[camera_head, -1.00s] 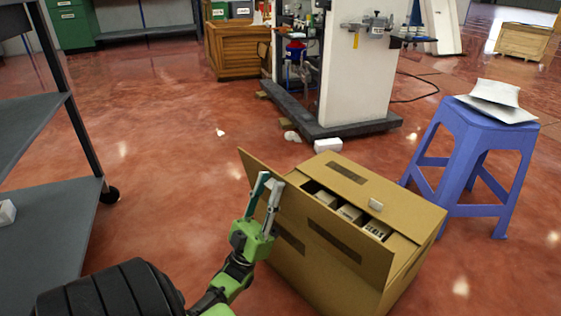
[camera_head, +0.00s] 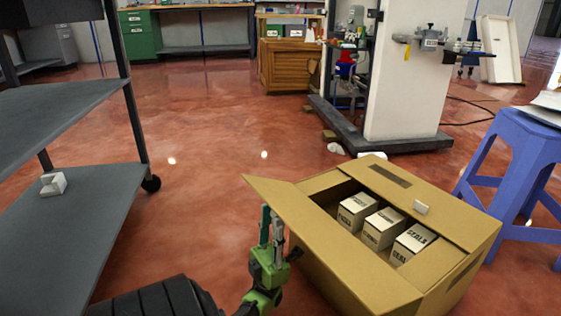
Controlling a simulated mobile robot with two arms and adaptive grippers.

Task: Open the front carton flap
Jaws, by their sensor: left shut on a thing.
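The brown carton (camera_head: 457,227) stands on the floor at the lower right, its top partly open. Three white boxes labelled SEALS (camera_head: 379,229) show inside. The front flap (camera_head: 318,235) leans outward toward me, its far corner sticking out to the left. My left gripper (camera_head: 271,222) is at the left edge of this flap, its fingers closed on it; the exact contact is hard to see. My right gripper is out of view.
A blue stool (camera_head: 522,150) stands close to the carton's right. A grey shelf cart (camera_head: 75,220) is at left with a white piece (camera_head: 53,184) on it. A machine on a dark base (camera_head: 385,145) stands behind.

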